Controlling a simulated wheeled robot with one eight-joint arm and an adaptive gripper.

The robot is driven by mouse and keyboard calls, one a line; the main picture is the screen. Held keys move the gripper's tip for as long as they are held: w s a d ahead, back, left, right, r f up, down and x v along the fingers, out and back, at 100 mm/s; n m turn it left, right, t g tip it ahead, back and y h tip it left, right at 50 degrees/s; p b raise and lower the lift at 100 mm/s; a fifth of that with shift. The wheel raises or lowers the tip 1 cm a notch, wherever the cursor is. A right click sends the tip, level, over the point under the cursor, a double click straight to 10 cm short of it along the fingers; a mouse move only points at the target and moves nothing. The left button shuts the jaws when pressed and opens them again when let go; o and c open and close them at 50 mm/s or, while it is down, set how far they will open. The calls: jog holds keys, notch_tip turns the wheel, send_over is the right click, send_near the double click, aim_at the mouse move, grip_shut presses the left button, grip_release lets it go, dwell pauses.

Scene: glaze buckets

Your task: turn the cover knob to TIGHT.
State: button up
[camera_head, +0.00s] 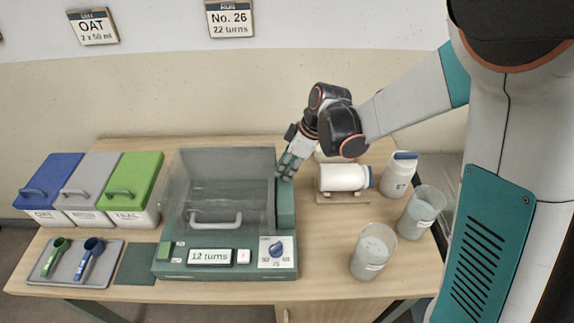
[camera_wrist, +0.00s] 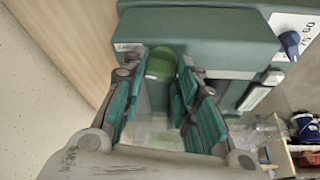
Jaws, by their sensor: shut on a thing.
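The green machine (camera_head: 225,267) stands on the table, with a clear cover (camera_head: 225,170) and a grey front handle (camera_head: 216,219). My gripper (camera_head: 286,170) is at the machine's right rear side, pointing down. In the wrist view its fingers are around a rounded green knob (camera_wrist: 161,66), which appears to be the cover knob, and are shut on it. A small label (camera_wrist: 128,47) beside the knob is too small to read, so its setting cannot be told. The head view hides the knob behind my gripper.
A blue dial (camera_head: 277,250) and a "12 turns" display (camera_head: 210,257) are on the machine's front. A white jar (camera_head: 343,177) lies on a stand to the right, near two clear buckets (camera_head: 373,251) (camera_head: 422,211). Lidded bins (camera_head: 134,187) and a scoop tray (camera_head: 75,262) are left.

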jog(key=o, duration=1.1)
jog(key=shift+c, duration=0.2)
jog(key=v, duration=1.2)
